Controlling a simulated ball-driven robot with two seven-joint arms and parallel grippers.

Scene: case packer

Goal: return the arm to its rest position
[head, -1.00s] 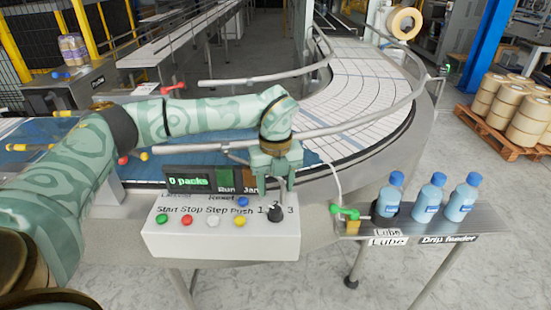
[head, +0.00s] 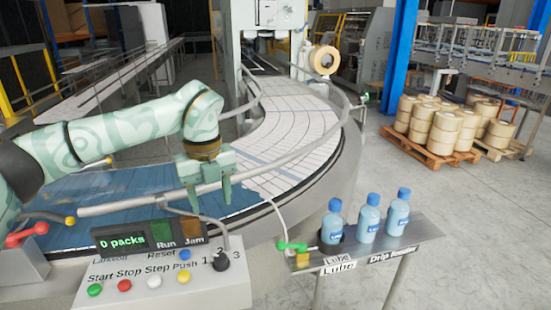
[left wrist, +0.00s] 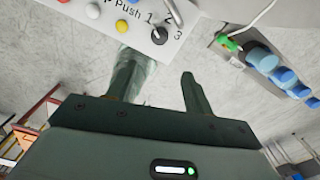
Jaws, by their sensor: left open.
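My left arm (head: 120,135) comes in from the left in the head view, patterned in pale green. My left gripper (head: 211,207) points down above the back right part of the control box (head: 150,292). It is open and empty. In the left wrist view its two fingers (left wrist: 160,88) are spread apart, with the box (left wrist: 150,25) and its black selector knob (left wrist: 160,35) beyond them. The fingers appear clear of the knob (head: 222,264). My right gripper is not in view.
Several blue bottles (head: 368,218) stand on the lube shelf (head: 425,228) at right, beside a green-handled valve (head: 291,246). A guide rail (head: 140,202) and the curved conveyor (head: 300,140) lie behind the gripper. A red-handled lever (head: 27,235) is at left. Carton rolls (head: 445,130) sit on pallets.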

